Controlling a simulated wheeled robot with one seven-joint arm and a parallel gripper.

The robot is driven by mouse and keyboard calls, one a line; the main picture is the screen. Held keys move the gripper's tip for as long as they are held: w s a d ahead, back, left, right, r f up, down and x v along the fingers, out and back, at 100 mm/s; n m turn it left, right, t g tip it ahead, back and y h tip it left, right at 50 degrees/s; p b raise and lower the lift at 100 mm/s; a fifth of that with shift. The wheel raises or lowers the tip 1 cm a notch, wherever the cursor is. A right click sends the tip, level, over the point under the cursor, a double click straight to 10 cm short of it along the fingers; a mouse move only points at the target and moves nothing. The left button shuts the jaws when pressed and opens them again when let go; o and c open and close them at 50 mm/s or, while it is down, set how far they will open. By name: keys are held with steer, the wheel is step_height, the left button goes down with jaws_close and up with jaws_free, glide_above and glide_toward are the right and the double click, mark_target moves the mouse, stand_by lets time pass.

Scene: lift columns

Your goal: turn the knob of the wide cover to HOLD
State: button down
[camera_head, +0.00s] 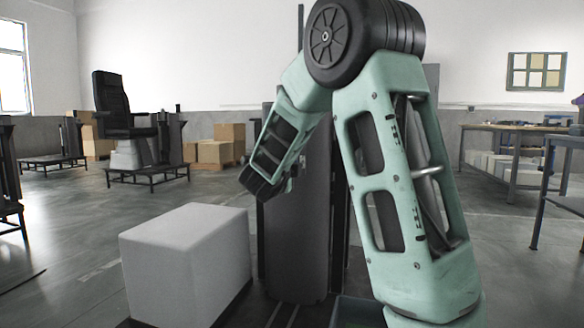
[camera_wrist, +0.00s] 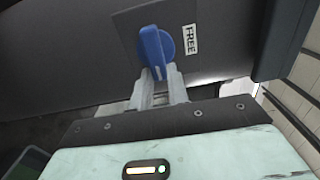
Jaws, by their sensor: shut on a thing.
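The blue knob (camera_wrist: 152,45) sits on a dark grey plate (camera_wrist: 122,22) on the dark cover (camera_wrist: 50,60) in the wrist view. A white label reading FREE (camera_wrist: 192,39) is right of the knob, its text running sideways. No HOLD label shows. My gripper (camera_wrist: 160,72) is shut on the lower part of the knob, its two pale fingers reaching up from the bottom of the view. In the head view, the dark upright cover (camera_head: 300,235) stands behind my green arm, which hides part of it. The knob and fingertips cannot be made out there.
A white block (camera_head: 185,262) stands on the floor left of the cover. A black seat (camera_head: 118,105) on a low stand is farther back, with cardboard boxes (camera_head: 215,150) beyond. Workbenches (camera_head: 510,150) stand at right.

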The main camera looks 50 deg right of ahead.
steer(key=c, duration=1.4)
jaws_free()
steer(key=shift+o, duration=0.2)
steer(key=p+v, duration=0.5)
steer(key=v, duration=1.2)
steer(key=shift+a, duration=0.25)
steer(key=shift+s+f, duration=0.1)
steer(key=shift+s, duration=0.05)
